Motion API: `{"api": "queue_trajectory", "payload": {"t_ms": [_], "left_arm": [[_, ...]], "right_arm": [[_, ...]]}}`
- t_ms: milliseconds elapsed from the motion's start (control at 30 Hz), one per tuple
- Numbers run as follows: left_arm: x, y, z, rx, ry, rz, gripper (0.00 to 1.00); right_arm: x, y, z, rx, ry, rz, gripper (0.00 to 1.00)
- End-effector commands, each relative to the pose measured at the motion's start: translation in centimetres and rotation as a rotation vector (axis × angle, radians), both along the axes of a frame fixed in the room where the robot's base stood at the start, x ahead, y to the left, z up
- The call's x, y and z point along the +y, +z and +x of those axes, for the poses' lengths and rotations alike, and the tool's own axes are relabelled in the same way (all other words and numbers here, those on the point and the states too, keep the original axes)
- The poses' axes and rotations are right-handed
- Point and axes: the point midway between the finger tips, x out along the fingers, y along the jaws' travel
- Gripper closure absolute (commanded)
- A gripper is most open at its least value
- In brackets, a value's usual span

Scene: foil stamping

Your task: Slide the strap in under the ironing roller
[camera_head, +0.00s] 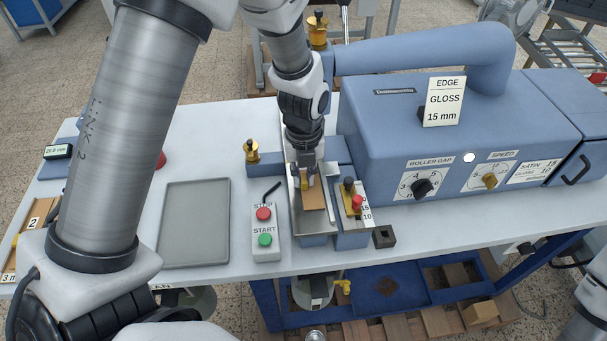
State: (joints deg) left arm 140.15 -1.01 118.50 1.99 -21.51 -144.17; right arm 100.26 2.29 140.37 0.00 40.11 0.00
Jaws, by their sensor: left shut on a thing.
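A tan strap (313,198) lies along the narrow metal bed (318,226) at the table's middle. My left gripper (307,181) points down over the bed and is shut on the strap near its far end. The blue machine (400,130), with its roller gap knob (423,188), stands just right of the bed. I cannot make out the ironing roller itself; my left arm and gripper cover part of the bed. My right gripper is out of view.
A control box with a red stop button (263,214) and green start button (265,239) stands left of the bed. An empty grey tray (194,263) lies further left. A brass-knobbed post (251,151) and a red-knobbed guide (357,202) flank the bed.

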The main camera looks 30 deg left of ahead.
Motion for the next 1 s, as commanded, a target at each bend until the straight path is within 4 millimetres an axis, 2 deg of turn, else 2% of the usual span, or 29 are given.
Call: {"api": "queue_trajectory", "payload": {"t_ms": [1000], "left_arm": [[-0.16, -0.05, 0.08, -0.002, -0.004, 0.001, 1.00]], "right_arm": [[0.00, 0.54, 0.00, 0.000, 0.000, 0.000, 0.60]]}}
